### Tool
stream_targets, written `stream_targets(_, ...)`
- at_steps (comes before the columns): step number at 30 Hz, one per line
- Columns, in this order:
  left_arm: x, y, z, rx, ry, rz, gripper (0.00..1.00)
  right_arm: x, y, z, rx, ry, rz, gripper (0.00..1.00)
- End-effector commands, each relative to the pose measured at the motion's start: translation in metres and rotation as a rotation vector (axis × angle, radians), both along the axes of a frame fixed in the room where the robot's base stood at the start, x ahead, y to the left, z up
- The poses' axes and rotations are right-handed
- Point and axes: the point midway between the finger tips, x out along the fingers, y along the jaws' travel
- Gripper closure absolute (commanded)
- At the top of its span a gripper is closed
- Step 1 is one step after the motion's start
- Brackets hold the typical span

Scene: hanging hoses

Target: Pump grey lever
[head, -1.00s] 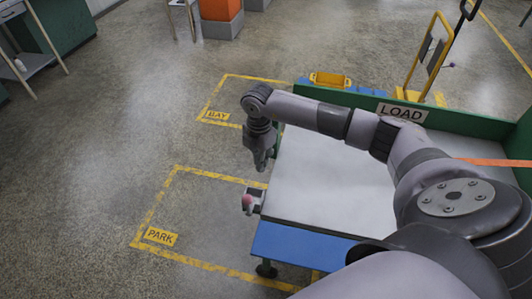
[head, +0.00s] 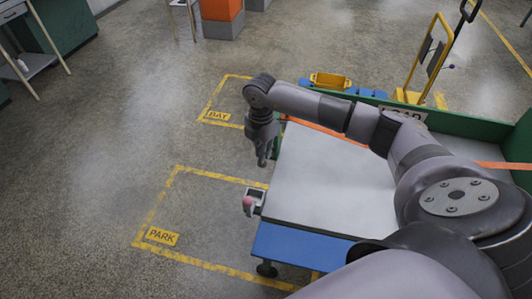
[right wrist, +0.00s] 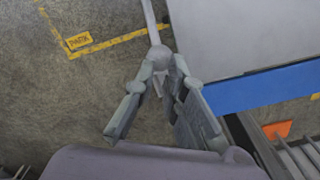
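The grey lever (right wrist: 149,14) shows in the right wrist view as a thin pale rod. It runs down from the top edge to a rounded end between my right fingertips (right wrist: 162,66). The fingers lean in on both sides of that end and appear shut on it. In the head view my right gripper (head: 262,158) points down beside the left edge of the white-topped table (head: 325,190). My arm and gripper hide the lever there. My left gripper is not in view.
A small grey fitting with a pink knob (head: 248,202) sticks out from the table's left side. An orange strap (head: 330,131) crosses the table's far end. A yellow box (head: 330,80) and yellow trolley (head: 428,65) stand beyond. Floor markings and open floor lie left.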

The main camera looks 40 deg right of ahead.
Motion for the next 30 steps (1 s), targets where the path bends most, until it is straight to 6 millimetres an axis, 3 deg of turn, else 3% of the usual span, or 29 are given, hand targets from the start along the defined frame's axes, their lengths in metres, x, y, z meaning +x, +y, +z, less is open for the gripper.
stream_targets(18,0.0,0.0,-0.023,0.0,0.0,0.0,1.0,-0.009,0.01,-0.042,-0.001,0.002,0.0,0.88)
stream_targets(30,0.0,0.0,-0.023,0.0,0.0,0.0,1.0,-0.01,0.011,-0.044,-0.001,0.002,0.0,0.88)
